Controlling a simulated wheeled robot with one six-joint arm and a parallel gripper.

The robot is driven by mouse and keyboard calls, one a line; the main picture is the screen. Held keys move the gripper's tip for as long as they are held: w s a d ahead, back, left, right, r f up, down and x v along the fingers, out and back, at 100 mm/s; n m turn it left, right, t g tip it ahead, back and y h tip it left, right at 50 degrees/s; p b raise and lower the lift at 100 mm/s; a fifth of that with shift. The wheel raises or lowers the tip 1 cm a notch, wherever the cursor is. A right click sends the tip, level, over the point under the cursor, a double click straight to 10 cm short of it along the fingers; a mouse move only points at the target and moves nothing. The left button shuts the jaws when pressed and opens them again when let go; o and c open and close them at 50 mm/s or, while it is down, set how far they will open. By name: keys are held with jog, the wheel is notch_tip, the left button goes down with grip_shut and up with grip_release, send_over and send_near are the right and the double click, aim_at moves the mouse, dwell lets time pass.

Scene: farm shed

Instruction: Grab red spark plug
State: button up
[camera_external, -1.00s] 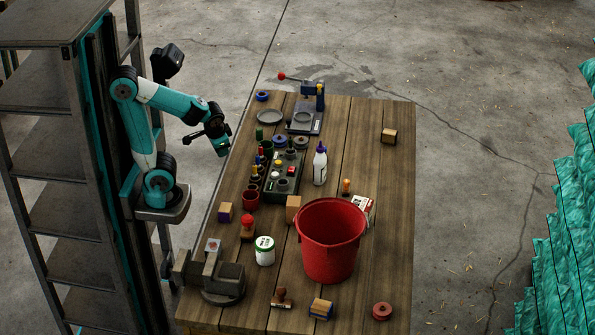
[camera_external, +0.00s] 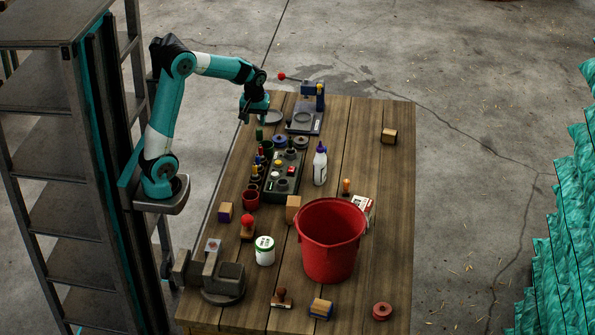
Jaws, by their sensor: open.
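Several small upright pieces with coloured tops stand along the left side of a dark block (camera_external: 283,188) on the table. One top looks red (camera_external: 262,151) and may be the red spark plug; it is too small to be sure. My gripper (camera_external: 247,119) points down above the table's back left edge, beyond these pieces and apart from them. It is open and empty; its fingertips are small and dark in this view.
A stand with a red-knobbed lever (camera_external: 304,120) is right of my gripper. The table's right side is mostly clear.

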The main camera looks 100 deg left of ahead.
aim_at(260, 147)
jog(key=a+f+n, duration=0.1)
jog(key=a+n, duration=0.2)
jog(key=a, duration=0.3)
jog(key=shift+h, duration=0.4)
jog(key=f, duration=0.3)
jog(key=f+p, duration=0.1)
jog(key=f, duration=0.3)
jog(key=f+p, duration=0.1)
jog(key=f, duration=0.3)
jog(key=shift+d, duration=0.25)
jog(key=shift+w+f+p, duration=0.2)
jog(key=shift+f+p, duration=1.05)
jog(key=shift+f, duration=1.75)
grip_shut()
